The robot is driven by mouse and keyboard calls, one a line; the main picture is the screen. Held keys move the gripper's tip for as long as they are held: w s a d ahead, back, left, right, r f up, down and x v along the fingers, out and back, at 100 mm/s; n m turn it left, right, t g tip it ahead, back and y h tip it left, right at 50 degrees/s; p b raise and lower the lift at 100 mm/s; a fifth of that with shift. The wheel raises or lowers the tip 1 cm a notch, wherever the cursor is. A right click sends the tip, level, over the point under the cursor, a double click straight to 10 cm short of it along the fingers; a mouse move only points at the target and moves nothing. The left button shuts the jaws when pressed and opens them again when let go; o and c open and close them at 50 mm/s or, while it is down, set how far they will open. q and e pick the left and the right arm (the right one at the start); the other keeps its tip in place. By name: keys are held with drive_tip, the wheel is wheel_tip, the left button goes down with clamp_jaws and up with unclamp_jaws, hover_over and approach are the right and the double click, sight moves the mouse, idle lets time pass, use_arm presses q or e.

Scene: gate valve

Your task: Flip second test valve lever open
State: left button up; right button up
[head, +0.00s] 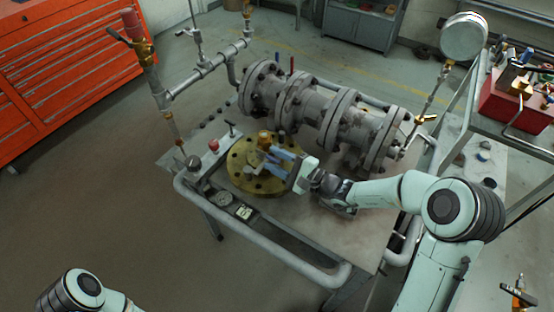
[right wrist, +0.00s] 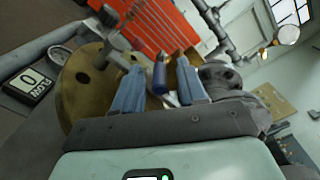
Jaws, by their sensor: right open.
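A brass valve (head: 264,138) stands on a round brass flange (head: 248,180) on the workbench; the flange also shows in the right wrist view (right wrist: 84,85). In the right wrist view a blue lever handle (right wrist: 160,78) lies between the two fingers of my right gripper (right wrist: 158,64), with visible gaps on both sides. I cannot tell which test valve this lever belongs to. In the head view my right gripper (head: 270,157) is open over the flange, beside the brass valve, and its fingers hide part of it. My left arm shows at the bottom left; its gripper is out of frame.
A large grey flanged gate valve (head: 310,108) lies behind the flange. A pipe rail (head: 265,250) runs along the bench front. A digital gauge (head: 243,212) and round gauge (head: 222,198) sit at left. Pipework with a brass valve (head: 143,50) rises at upper left; a red cabinet (head: 65,65) stands beyond.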

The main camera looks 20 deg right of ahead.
sight(261, 151)
drive_tip(key=shift+c, duration=0.3)
clamp_jaws()
use_arm(q)
drive_tip(key=shift+r, duration=0.1)
use_arm(e)
drive_tip(key=shift+r+g+h+p, duration=0.4)
drive_tip(key=shift+r+g+p, duration=0.2)
drive_tip(key=shift+p, duration=0.3)
drive_tip(key=r+g+h+p, duration=0.1)
drive_tip(key=p, duration=0.1)
drive_tip(key=r+g+h+p, duration=0.1)
drive_tip(key=p, duration=0.2)
drive_tip(key=w+g+h+p, duration=0.1)
drive_tip(key=g+p, duration=0.1)
drive_tip(key=shift+a+r, duration=0.25)
drive_tip(key=shift+r, duration=0.15)
drive_tip(key=shift+f+p, duration=0.1)
drive_tip(key=shift+p, duration=0.4)
use_arm(q)
drive_tip(key=w+r+t, duration=0.1)
drive_tip(key=w+r, duration=0.5)
drive_tip(key=r, duration=0.5)
drive_tip(key=shift+w+r, duration=0.15)
drive_tip(key=shift+w, duration=0.15)
use_arm(e)
drive_tip(key=shift+h, duration=0.3)
drive_tip(key=shift+s, duration=0.1)
